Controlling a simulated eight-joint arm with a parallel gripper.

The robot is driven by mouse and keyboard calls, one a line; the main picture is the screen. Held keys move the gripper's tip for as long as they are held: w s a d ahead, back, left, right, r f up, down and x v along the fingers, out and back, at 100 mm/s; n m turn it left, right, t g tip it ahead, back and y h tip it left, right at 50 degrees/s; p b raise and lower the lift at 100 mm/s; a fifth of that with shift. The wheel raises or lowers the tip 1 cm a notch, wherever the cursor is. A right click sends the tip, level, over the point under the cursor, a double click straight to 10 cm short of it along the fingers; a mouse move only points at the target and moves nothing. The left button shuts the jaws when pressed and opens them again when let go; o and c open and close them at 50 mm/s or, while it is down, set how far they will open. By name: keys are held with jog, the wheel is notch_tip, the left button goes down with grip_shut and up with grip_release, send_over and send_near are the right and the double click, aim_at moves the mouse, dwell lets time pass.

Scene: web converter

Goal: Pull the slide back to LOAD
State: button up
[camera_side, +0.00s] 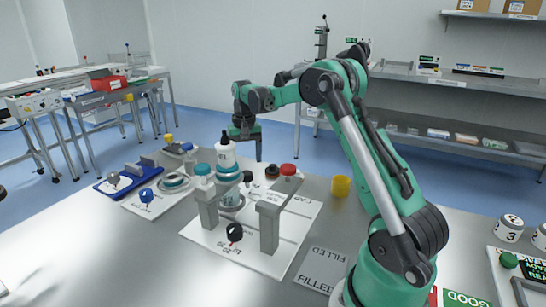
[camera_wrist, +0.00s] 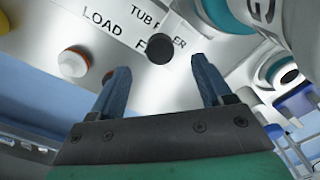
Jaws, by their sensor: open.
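A round black knob (camera_wrist: 160,49) shows in the wrist view, in front of the "TUB FILLER" lettering; I cannot tell for sure that it is the slide's handle. The word LOAD is printed on the white plate (camera_wrist: 122,38), left of the knob. My gripper (camera_wrist: 160,68) is open, with its two blue fingers apart on either side of the knob's line and nothing seen between them. In the side view my gripper (camera_side: 250,150) hangs behind the white bottle (camera_side: 226,155) at the filler station. The slide itself is mostly hidden there by the bottle and posts.
Grey posts (camera_side: 269,228) stand on the white base plate (camera_side: 225,250), with a black knob (camera_side: 234,233) at its front. A red-topped button (camera_side: 289,170) and yellow cup (camera_side: 341,186) are to the right. A blue tray (camera_side: 128,182) is left.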

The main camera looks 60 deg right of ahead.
aim_at(247, 173)
jog(key=shift+f, duration=2.1)
grip_shut()
